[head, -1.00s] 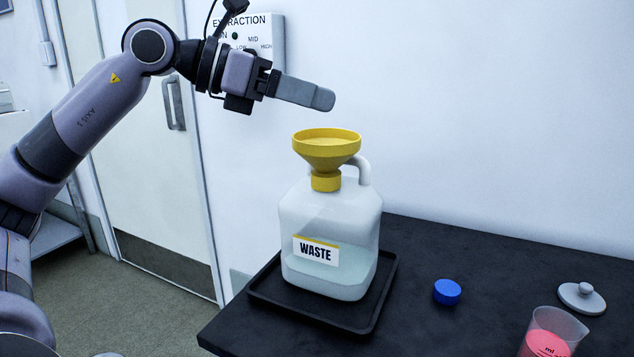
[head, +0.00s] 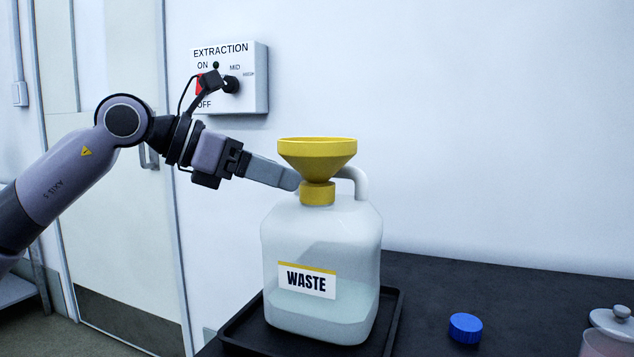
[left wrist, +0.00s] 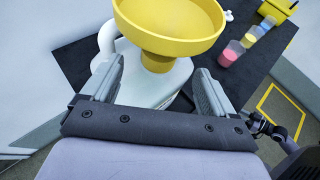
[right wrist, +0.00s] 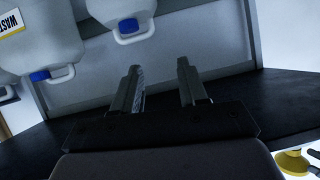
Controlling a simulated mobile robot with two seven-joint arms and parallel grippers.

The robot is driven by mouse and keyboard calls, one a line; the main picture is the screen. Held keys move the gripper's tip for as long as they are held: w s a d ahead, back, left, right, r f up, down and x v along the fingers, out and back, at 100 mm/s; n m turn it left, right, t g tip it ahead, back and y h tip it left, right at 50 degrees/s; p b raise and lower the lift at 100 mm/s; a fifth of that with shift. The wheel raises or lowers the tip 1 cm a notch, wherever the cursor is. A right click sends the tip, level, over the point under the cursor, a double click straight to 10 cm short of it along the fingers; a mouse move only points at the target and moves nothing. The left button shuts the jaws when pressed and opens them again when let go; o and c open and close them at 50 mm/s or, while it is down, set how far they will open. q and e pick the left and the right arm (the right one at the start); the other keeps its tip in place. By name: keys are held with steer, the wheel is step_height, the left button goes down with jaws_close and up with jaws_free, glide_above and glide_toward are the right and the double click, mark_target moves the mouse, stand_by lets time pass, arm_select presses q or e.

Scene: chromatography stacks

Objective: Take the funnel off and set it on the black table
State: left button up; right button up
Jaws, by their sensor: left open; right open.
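The yellow funnel (head: 317,165) sits upright in the mouth of the white waste jug (head: 322,235), which holds some liquid. My left gripper (head: 292,180) is open, with its fingers level with the funnel's lower collar, below the wide cone. In the left wrist view the funnel (left wrist: 168,25) stands ahead, and the open fingers of my left gripper (left wrist: 158,75) lie to either side of its neck, apart from it. The black table (head: 440,285) carries the jug. My right gripper (right wrist: 158,68) is open and empty in the right wrist view; it is outside the head view.
The jug stands in a black tray (head: 392,320). A blue cap (head: 466,327) lies on the table to its right, with a beaker (head: 603,343) and a grey lid (head: 613,322) further right. The right wrist view shows other jugs with blue caps (right wrist: 128,26).

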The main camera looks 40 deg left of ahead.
mark_target(303, 182)
arm_select(q)
steer(key=shift+w+d+p, duration=0.25)
steer(key=shift+w+p, duration=0.2)
steer(key=shift+p, duration=0.05)
steer(key=p+x, duration=0.3)
steer(key=shift+w+d, duration=0.2)
steer(key=shift+w, duration=0.1)
steer(key=shift+w+d+f+p, duration=0.3)
steer(key=shift+w+f+p, duration=0.2)
steer(key=shift+w+f, duration=0.05)
arm_select(e)
steer(key=shift+s+d+f+m+g+h, duration=0.1)
steer(key=shift+s+d+h, duration=0.15)
steer(key=shift+d, duration=0.35)
steer(key=shift+s+d+f+m+g+h, duration=0.1)
steer(key=shift+s+d+h, duration=0.15)
steer(key=shift+d, duration=0.3)
steer(key=shift+s+d+f+m+g+h, duration=0.1)
steer(key=shift+s+d+h, duration=0.15)
steer(key=shift+d, duration=0.35)
arm_select(q)
steer(key=c, duration=1.2)
